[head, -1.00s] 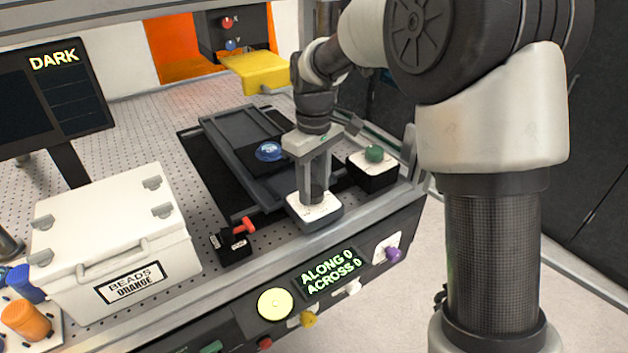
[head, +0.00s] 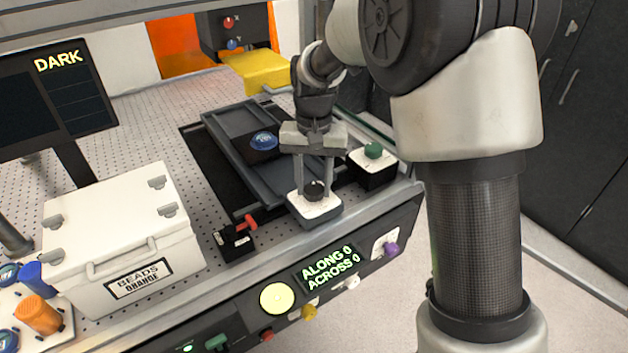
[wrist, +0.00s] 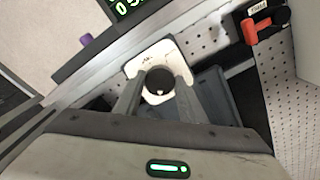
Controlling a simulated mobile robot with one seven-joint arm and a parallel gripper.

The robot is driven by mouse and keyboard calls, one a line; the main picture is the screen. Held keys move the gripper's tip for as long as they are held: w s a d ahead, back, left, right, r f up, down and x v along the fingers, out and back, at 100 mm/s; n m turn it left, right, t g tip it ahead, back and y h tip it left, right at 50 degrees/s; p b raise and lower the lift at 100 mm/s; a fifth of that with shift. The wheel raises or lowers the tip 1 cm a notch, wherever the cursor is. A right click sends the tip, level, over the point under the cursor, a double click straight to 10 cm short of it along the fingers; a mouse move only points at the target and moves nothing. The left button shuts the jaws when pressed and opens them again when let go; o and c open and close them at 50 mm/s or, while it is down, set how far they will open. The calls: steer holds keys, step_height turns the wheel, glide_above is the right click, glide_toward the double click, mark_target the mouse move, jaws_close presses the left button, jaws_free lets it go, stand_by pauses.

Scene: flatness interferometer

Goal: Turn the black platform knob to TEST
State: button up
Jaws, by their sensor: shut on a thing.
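The black platform knob (head: 315,190) stands on a white-topped block (head: 318,209) near the front right edge of the bench. My gripper (head: 315,193) points down over it, with one finger on each side of the knob. In the wrist view the round black knob (wrist: 158,83) sits between the two fingertips, and a small light mark shows on its top. The gripper is shut on the knob. The lettering on the white plate (wrist: 148,60) is too small to read.
A green knob on a black block (head: 373,151) stands close on the right. A small black box with a red lever (head: 236,240) is to the left. A blue knob (head: 264,141) sits on the platform behind. The BEADS ORANGE case (head: 115,235) fills the left front.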

steer(key=m+p, duration=0.1)
steer(key=m, duration=0.2)
steer(key=shift+m, duration=0.4)
steer(key=m+p, duration=0.1)
steer(key=m, duration=0.2)
steer(key=shift+a+r+m, duration=0.1)
steer(key=shift+m, duration=0.2)
steer(key=m+p, duration=0.1)
steer(key=m, duration=0.2)
steer(key=shift+m, duration=0.3)
steer(key=m+p, duration=0.2)
steer(key=m, duration=0.1)
steer(key=shift+m, duration=0.3)
steer(key=m+p, duration=0.2)
steer(key=m, duration=0.2)
steer(key=shift+r+m+p, duration=0.1)
steer(key=shift+m+p, duration=0.2)
steer(key=shift+p, duration=0.05)
steer(key=m+p, duration=0.2)
steer(key=m, duration=0.1)
steer(key=shift+w+m, duration=0.1)
steer(key=shift+m, duration=0.2)
steer(key=m+p, duration=0.1)
steer(key=m, duration=0.1)
steer(key=shift+m, duration=0.3)
steer(key=shift+w+m+p, duration=0.1)
steer(key=shift+m+p, duration=0.2)
steer(key=shift+m, duration=1.4)
